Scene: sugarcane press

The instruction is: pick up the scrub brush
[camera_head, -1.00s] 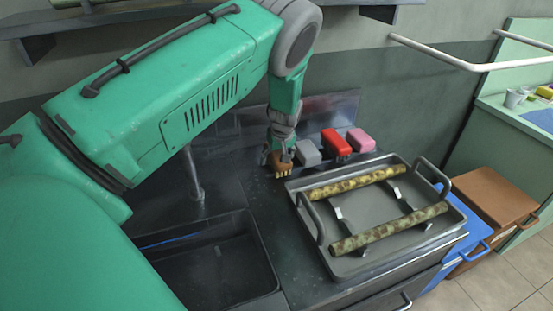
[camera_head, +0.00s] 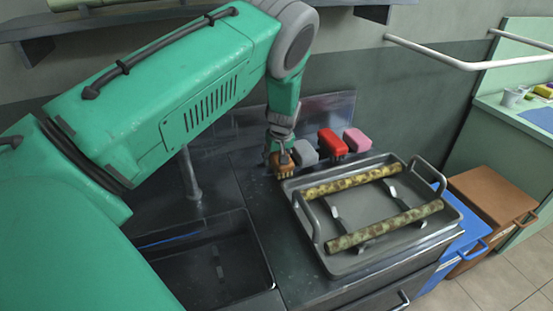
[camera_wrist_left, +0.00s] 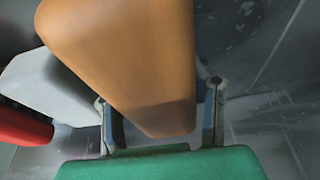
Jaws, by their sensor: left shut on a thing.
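The scrub brush (camera_head: 281,164) has a brown wooden body and sits at the back of the dark counter, left of a row of blocks. My left gripper (camera_head: 281,150) reaches down onto it from above and is shut on it. In the left wrist view the brown brush (camera_wrist_left: 130,60) fills the middle, between the two fingers of the gripper (camera_wrist_left: 160,125). I cannot tell whether the brush is clear of the counter. My right gripper is not in view.
A grey block (camera_head: 305,152), a red block (camera_head: 332,142) and a pink block (camera_head: 357,140) stand close to the right of the brush. A grey tray (camera_head: 350,262) holding two mottled sticks lies in front. A sink (camera_head: 210,265) is at the left front.

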